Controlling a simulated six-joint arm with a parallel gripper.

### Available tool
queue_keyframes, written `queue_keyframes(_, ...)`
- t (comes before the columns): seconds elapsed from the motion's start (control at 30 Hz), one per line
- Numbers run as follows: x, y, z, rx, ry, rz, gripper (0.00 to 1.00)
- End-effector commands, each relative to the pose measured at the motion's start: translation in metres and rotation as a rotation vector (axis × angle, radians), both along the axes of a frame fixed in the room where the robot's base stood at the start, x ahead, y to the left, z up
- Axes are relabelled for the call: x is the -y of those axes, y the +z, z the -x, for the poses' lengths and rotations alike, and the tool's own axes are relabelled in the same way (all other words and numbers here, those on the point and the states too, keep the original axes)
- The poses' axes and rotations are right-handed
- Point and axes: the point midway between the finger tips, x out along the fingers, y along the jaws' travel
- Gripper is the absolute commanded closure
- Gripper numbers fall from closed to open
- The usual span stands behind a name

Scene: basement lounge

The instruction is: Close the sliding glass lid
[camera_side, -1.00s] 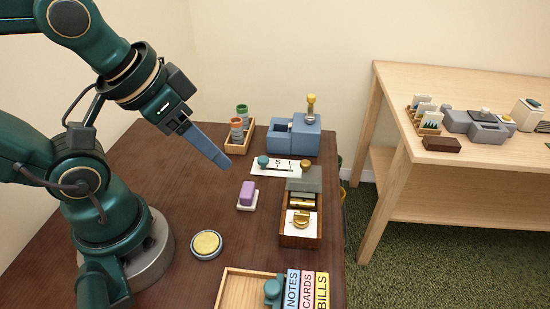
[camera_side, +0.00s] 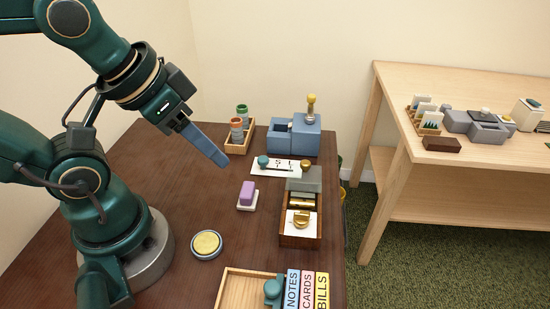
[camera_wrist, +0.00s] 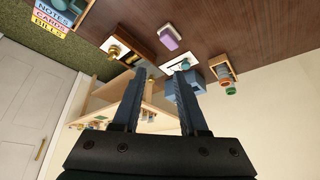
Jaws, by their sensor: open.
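A long wooden box (camera_side: 287,239) stands near the right edge of the dark table. A grey, see-through-looking panel (camera_side: 306,179) lies at its far end and may be the glass lid. The near part of the box shows a gold knob (camera_side: 301,218) over a white surface, with gold-coloured pieces behind it. The box also shows in the wrist view (camera_wrist: 140,40). My gripper (camera_side: 224,163) hangs above the table, to the left of the box and apart from it. In the wrist view its two fingers (camera_wrist: 158,72) are spread with nothing held between them.
A purple block (camera_side: 247,194) and a round yellow-topped disc (camera_side: 206,244) lie left of the box. A white card (camera_side: 262,169), blue-grey container (camera_side: 292,141) and rack of cups (camera_side: 240,146) stand behind. A tray (camera_side: 240,289) and labelled dividers (camera_side: 307,290) are in front.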

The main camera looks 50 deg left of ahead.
Motion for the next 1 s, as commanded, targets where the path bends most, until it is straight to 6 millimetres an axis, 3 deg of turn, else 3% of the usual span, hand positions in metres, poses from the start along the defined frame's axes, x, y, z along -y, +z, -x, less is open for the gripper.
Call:
queue_keyframes(0.03,0.000,0.002,-0.001,0.006,0.003,0.001,0.82)
queue_keyframes(0.1,0.000,0.011,-0.007,0.030,0.005,0.001,1.00)
queue_keyframes(0.27,0.000,0.039,-0.035,0.063,0.010,0.004,1.00)
queue_keyframes(0.5,0.002,0.065,-0.103,0.045,0.012,0.007,1.00)
queue_keyframes(0.67,0.006,0.060,-0.150,0.007,0.010,0.007,1.00)
queue_keyframes(0.8,0.009,0.041,-0.185,-0.039,0.005,0.005,1.00)
queue_keyframes(1.0,0.013,0.008,-0.209,-0.111,-0.002,0.001,1.00)
